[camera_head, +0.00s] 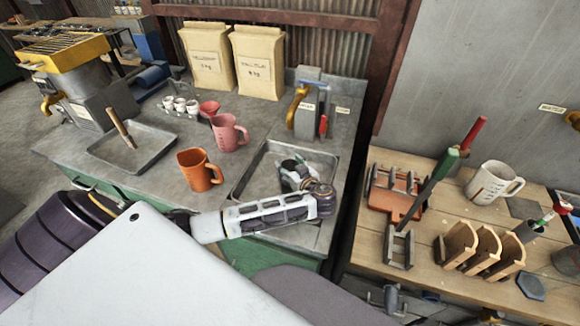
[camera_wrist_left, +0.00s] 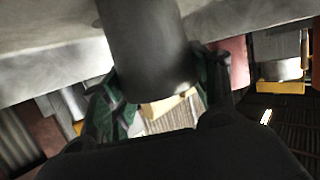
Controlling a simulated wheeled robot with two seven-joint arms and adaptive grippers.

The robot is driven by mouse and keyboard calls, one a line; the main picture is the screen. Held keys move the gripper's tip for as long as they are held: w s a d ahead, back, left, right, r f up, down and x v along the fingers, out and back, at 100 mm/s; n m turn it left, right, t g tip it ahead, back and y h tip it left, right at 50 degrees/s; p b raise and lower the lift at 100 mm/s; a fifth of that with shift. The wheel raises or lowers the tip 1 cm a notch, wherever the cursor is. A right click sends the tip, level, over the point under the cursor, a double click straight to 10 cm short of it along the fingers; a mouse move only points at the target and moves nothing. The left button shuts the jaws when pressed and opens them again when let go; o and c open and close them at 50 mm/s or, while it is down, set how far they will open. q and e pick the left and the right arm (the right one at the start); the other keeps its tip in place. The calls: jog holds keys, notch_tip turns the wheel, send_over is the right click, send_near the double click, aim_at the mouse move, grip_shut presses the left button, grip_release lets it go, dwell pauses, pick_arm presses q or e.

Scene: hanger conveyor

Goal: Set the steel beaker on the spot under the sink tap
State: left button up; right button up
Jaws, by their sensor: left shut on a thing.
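The sink (camera_head: 250,178) is a steel basin in the right end of the grey counter. The tap block (camera_head: 308,105), with a yellow lever and a red part, stands at its back edge. My left gripper (camera_head: 292,172) is low over the sink, its arm reaching in from the left. In the left wrist view it is shut on the steel beaker (camera_wrist_left: 150,50), a dark grey cylinder between the green finger pads (camera_wrist_left: 165,98). In the head view I cannot make out the beaker; my gripper and wrist cover that area. The spot under the tap is not distinguishable.
An orange jug (camera_head: 199,172) and a pink jug (camera_head: 228,133) stand left of the sink. A metal tray (camera_head: 135,148) lies farther left. Two paper sacks (camera_head: 258,62) stand behind. A wooden table (camera_head: 370,235) with racks and a white mug (camera_head: 490,185) is at right.

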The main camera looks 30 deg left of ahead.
pick_arm(q)
jog(key=shift+f, duration=0.15)
jog(key=o, duration=1.1)
jog(key=shift+r, duration=0.2)
jog(key=shift+s+d, duration=0.2)
jog(key=shift+d, duration=0.15)
jog(key=b+v, duration=0.1)
jog(key=v, duration=1)
jog(key=shift+d+r, duration=0.1)
jog(key=shift+r, duration=0.05)
pick_arm(e)
jog(key=shift+d+f, duration=0.2)
jog(key=shift+f, duration=0.25)
